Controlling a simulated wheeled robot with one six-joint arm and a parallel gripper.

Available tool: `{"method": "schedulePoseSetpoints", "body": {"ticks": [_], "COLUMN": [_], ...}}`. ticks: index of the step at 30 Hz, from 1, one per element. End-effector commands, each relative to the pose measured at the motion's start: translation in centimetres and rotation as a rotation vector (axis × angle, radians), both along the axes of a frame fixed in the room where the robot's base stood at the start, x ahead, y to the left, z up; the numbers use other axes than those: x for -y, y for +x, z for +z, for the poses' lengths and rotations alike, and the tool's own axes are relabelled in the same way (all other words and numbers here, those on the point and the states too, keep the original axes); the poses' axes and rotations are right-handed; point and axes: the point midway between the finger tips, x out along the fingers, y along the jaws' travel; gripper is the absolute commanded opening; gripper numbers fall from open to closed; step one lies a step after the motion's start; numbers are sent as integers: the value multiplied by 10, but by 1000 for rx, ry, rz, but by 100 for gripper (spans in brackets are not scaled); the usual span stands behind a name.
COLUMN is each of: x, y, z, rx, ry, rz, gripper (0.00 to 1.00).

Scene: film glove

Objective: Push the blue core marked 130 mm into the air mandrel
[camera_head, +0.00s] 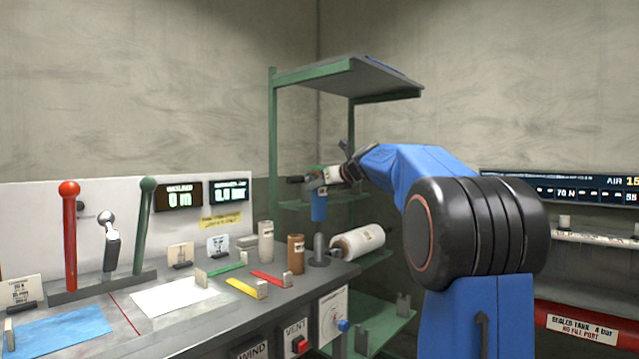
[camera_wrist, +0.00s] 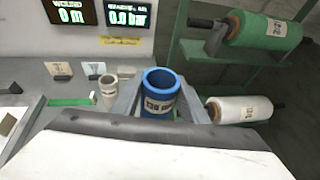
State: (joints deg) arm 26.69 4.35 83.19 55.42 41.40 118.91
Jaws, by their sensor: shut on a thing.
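The blue core (camera_wrist: 160,92), labelled "130 mm", is held upright between the two grey fingers of my gripper (camera_wrist: 158,103) in the wrist view. Its open top faces the camera. In the head view the blue core (camera_head: 319,206) hangs above a dark grey upright post on a round base, which looks like the air mandrel (camera_head: 318,246). A gap shows between core and post there; exact alignment cannot be told. The post is hidden in the wrist view. My gripper (camera_head: 322,189) is partly hidden in the head view.
A brown core (camera_head: 295,253) and a pale core (camera_head: 265,242) stand left of the post. A white film roll (camera_head: 357,242) lies close on its right. A green film roll (camera_wrist: 265,32) sits on the rack behind. Red and green levers (camera_head: 69,235) stand at the bench's left.

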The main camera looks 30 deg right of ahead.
Motion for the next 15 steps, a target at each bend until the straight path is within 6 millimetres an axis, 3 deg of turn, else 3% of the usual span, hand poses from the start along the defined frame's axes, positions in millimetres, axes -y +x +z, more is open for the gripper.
{"method": "schedulePoseSetpoints", "body": {"ticks": [15], "x": [0], "y": [0], "z": [-31], "rx": [0], "ry": [0], "rz": [-1], "gripper": [18]}}
